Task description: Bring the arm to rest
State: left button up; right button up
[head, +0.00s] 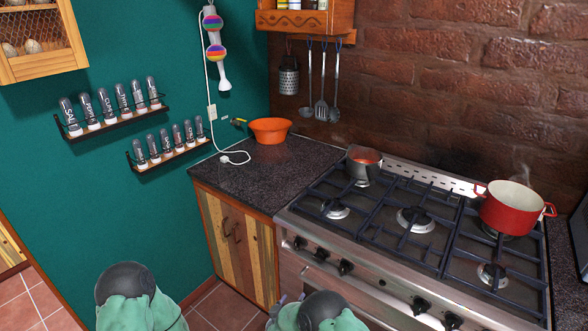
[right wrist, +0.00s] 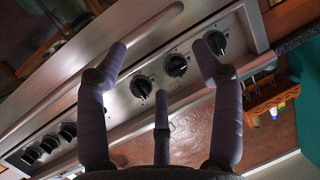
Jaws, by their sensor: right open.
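My right gripper (right wrist: 160,66) is open in the right wrist view, its dark purple fingers spread with nothing between them. Behind the fingers is the steel front of the stove (right wrist: 108,72) with its black knobs; I cannot tell whether any finger touches it. In the head view, my right arm (head: 318,312) is at the bottom edge in front of the stove. Only a little of the right gripper (head: 281,304) shows beside it, mostly hidden. My left arm (head: 128,290) shows as a green and dark grey part at bottom left; its gripper is out of view.
An orange bowl (head: 270,131) stands on the dark counter (head: 262,172). Spice racks (head: 115,119) hang on the green wall. Tiled floor shows at lower left.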

jog(key=s+d+f+n+g+y, duration=0.1)
jog(key=s+d+f+g+y, duration=0.3)
jog(key=f, duration=0.3)
jog(key=s+d+g+y, duration=0.2)
jog(key=s+g, duration=0.1)
jog(key=s, duration=0.6)
jog(key=s+d+f+n+g+y, duration=0.1)
jog(key=s+d+g+y, duration=0.1)
jog(key=s, duration=0.7)
jog(key=s+d+f+g+y, duration=0.1)
jog(key=s+g, duration=0.3)
jog(key=s, duration=0.6)
jog(key=shift+d+y, duration=0.4)
jog(key=shift+d, duration=0.05)
jog(key=shift+w+f, duration=0.1)
jog(key=shift+f, duration=0.05)
